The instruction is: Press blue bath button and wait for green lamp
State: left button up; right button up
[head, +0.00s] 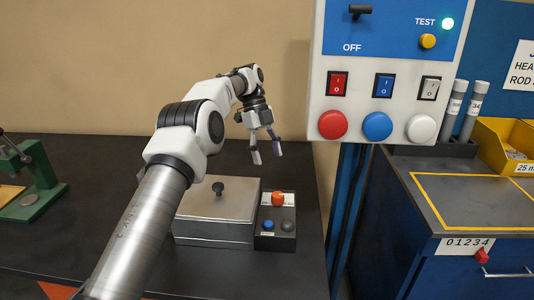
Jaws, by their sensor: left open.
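A small dark control box (275,243) stands on the black bench, against the right side of a metal bath with a lid (215,200). On the box are a blue button (268,225), an orange-red knob (278,198) and a dark grey round piece (288,225), which looks unlit; I cannot tell whether it is the lamp. My left gripper (267,154) is open and empty, pointing down behind and above the box, apart from the button. My right gripper is not in view.
A green press (38,185) stands far left. A yellow bin (505,140) sits on the right cabinet. The bench behind the bath is clear.

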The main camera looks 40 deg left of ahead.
aim_at(268, 225)
jog(key=k+l, duration=0.85)
